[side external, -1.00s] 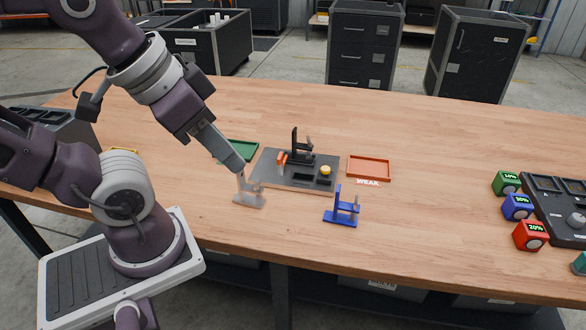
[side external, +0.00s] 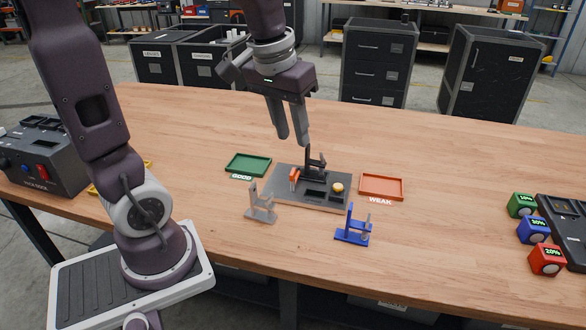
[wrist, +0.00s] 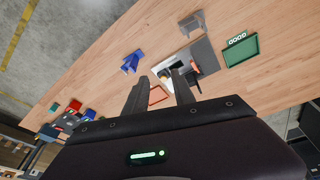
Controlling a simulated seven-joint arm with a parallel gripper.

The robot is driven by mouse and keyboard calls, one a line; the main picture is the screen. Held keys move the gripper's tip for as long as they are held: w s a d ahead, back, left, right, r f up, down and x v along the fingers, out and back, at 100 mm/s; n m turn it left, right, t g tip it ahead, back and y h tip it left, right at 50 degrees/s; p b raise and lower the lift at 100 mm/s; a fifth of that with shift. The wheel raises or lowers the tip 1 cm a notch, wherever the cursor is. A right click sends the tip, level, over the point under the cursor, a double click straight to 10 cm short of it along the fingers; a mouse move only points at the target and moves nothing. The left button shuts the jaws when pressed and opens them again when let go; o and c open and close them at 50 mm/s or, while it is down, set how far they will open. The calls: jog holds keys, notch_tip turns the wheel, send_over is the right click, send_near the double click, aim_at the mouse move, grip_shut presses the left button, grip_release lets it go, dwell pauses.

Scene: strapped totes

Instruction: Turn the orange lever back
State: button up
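The orange lever (side external: 294,176) stands upright at the left of a black fixture (side external: 315,164) on a grey base plate (side external: 320,203). In the wrist view the lever (wrist: 194,68) is small, near the right finger. My gripper (side external: 293,141) points down above the back of the plate, clear of the lever. Its two fingers are apart with nothing between them; the wrist view also shows the gap (wrist: 158,88). A grey bracket (side external: 261,207) stands in front left of the plate and a blue bracket (side external: 353,232) in front right.
A green tray (side external: 248,165) marked GOOD lies left of the plate, an orange tray (side external: 382,187) marked WEAK right of it. A yellow button (side external: 338,187) sits on the plate. Coloured percent blocks (side external: 533,231) stand far right. The table front is clear.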

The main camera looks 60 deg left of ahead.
jog(key=w+a+f+n+g, duration=0.1)
jog(key=w+a+f+n, duration=0.1)
jog(key=w+a+f, duration=0.25)
jog(key=n+g, duration=0.2)
send_over(293, 171)
jog(key=shift+h, duration=0.3)
notch_tip(293, 171, down, 7)
jog(key=shift+d+r, duration=0.1)
jog(key=shift+d, duration=0.05)
notch_tip(293, 171, down, 8)
jog(key=shift+r, duration=0.2)
jog(key=shift+c, duration=0.2)
grip_shut()
